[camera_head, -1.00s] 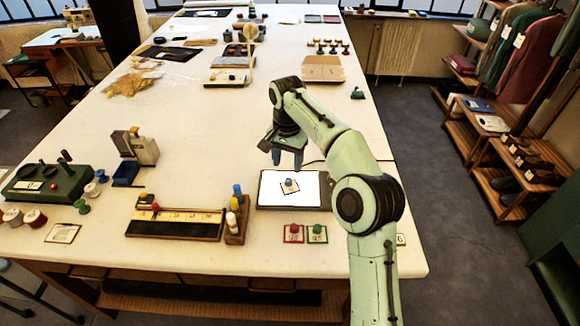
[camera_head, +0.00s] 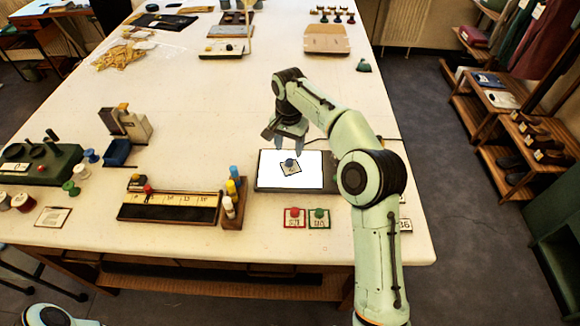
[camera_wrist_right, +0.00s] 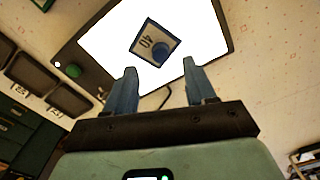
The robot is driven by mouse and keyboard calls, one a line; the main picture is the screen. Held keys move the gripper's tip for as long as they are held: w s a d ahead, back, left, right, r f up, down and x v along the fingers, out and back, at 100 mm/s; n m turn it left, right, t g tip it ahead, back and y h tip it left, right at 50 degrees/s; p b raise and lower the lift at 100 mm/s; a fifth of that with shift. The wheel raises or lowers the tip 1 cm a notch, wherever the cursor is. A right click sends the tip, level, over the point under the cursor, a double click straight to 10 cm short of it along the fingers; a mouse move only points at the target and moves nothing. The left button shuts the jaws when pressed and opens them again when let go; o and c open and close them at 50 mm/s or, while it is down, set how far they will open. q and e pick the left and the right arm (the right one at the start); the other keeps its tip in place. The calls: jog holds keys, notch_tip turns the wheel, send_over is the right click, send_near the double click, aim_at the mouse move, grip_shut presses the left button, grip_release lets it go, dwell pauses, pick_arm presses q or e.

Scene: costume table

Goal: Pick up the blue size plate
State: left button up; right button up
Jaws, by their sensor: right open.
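The blue size plate is a small pale square plate (camera_head: 290,170) with a dark border and a blue knob (camera_head: 290,162). It lies on a lit white panel (camera_head: 262,172) near the table's front right. In the right wrist view the plate (camera_wrist_right: 148,38) reads 40, and its knob (camera_wrist_right: 163,48) shows just beyond and between the fingertips. My right gripper (camera_head: 289,150) is open and empty above the panel, with its fingers pointing down, apart from the plate. It also shows in the right wrist view (camera_wrist_right: 160,68). My left gripper is out of view.
A red-knobbed plate (camera_head: 294,218) and a green-knobbed plate (camera_head: 319,218) lie in front of the panel. A rack of coloured bottles (camera_head: 230,208) and a ruler board (camera_head: 168,207) stand to its left. The table behind the panel is mostly clear.

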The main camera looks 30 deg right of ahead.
aim_at(289, 161)
notch_tip(289, 161, down, 5)
jog(key=shift+s+a+f+b, duration=0.1)
jog(key=shift+s+a+b, duration=0.05)
jog(key=shift+b, duration=0.4)
grip_shut()
